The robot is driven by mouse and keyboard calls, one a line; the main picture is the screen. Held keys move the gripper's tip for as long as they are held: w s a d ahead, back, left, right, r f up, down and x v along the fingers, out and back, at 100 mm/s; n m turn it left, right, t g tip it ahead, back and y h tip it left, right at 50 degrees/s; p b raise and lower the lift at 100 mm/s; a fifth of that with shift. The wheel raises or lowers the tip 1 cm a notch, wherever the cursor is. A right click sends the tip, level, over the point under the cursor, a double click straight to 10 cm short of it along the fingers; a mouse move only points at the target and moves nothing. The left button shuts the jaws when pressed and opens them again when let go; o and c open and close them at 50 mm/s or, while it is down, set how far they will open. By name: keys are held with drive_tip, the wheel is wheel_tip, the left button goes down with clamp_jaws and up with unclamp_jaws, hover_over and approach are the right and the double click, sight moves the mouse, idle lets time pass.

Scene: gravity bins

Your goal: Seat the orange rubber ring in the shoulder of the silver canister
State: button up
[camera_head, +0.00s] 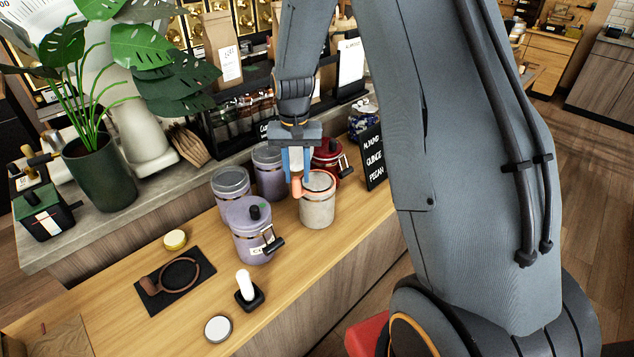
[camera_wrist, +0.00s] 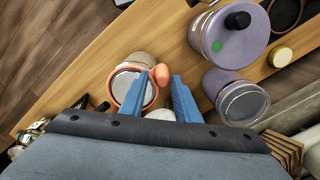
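The silver canister (camera_head: 317,209) stands upright on the wooden counter, open end up; it also shows in the wrist view (camera_wrist: 145,58). The orange rubber ring (camera_head: 325,192) lies around its top rim, and in the wrist view the ring (camera_wrist: 118,76) circles the grey mouth. Whether it sits down in the shoulder I cannot tell. The ring's thick orange tab sticks out at the side. My gripper (camera_head: 297,178) points down over that side, its blue fingers close on both sides of the tab in the wrist view (camera_wrist: 166,76). The exact finger contact is partly hidden.
Lavender canisters (camera_head: 250,238) stand to the left and behind, and a dark red canister (camera_head: 327,154) close behind. A black sign (camera_head: 372,157) is at the right.

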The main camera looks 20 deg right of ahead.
drive_tip(key=shift+s+d+r+p, duration=0.15)
drive_tip(key=shift+r+p, duration=0.35)
drive_tip(key=shift+r, duration=0.3)
drive_tip(key=shift+w+d+r+p, duration=0.15)
drive_tip(key=shift+r+p, duration=0.35)
drive_tip(key=shift+r, duration=0.25)
drive_tip(key=shift+o, duration=0.5)
drive_tip(key=shift+s, duration=0.1)
drive_tip(key=o, duration=0.5)
drive_tip(key=shift+c, duration=0.2)
wheel_tip(320, 180, up, 8)
drive_tip(key=b, duration=0.3)
drive_tip(key=shift+f, duration=0.1)
drive_tip(key=s+a+f+n+b, duration=0.1)
drive_tip(key=s+f+n+b, duration=0.1)
drive_tip(key=s+f, duration=0.3)
drive_tip(key=s+a+f+n+t+b, duration=0.1)
drive_tip(key=s+f+b, duration=0.4)
drive_tip(key=s, duration=0.8)
drive_tip(key=shift+s+a+f+n+b, duration=0.35)
drive_tip(key=shift+f+n, duration=0.25)
drive_tip(key=shift+n, duration=0.2)
